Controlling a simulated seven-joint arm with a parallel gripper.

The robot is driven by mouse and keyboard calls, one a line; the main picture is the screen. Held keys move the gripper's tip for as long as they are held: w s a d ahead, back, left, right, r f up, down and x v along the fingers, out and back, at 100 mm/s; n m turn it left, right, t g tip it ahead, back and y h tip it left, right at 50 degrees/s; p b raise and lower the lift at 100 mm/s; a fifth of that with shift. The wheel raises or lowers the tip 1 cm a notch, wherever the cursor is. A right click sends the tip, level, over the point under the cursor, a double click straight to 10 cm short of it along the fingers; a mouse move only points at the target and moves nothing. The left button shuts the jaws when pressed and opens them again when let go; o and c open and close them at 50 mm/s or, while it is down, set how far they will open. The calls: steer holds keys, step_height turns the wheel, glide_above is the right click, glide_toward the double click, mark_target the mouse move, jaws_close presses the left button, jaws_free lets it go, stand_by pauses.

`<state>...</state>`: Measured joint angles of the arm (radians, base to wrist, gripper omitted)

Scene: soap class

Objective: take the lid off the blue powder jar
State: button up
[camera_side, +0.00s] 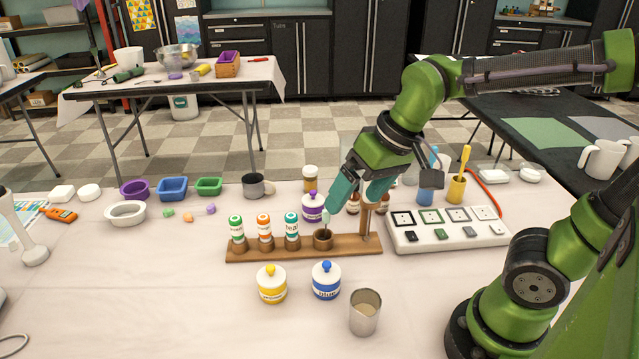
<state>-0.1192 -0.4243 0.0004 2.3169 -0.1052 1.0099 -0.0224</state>
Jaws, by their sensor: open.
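The blue powder jar (326,284) stands upright on the pale table, in front of the wooden rack. It is white with a blue label band. Its lid with a round blue knob (326,266) sits on top. My gripper (353,202) has teal fingers spread apart, above and behind the rack, beyond the jar and apart from it. A pale green tool (327,216) stands by the left finger, over the rack's round wooden cup; I cannot tell if the finger touches it.
A yellow-banded jar (271,287) stands left of the blue jar, and a metal cup (365,313) stands to its right. The wooden rack (350,246) holds labelled bottles. A purple-lidded jar (313,209) is behind it. The front left table is clear.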

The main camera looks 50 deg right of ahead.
mark_target(327, 264)
steer(key=w+a+f+n+g+h, duration=0.1)
steer(key=w+a+n+g+h, duration=0.1)
steer(key=w+g, duration=0.25)
step_height(327, 264, down, 17)
steer(key=shift+a+r, duration=0.1)
steer(key=shift+r, duration=0.1)
steer(key=c, duration=1.1)
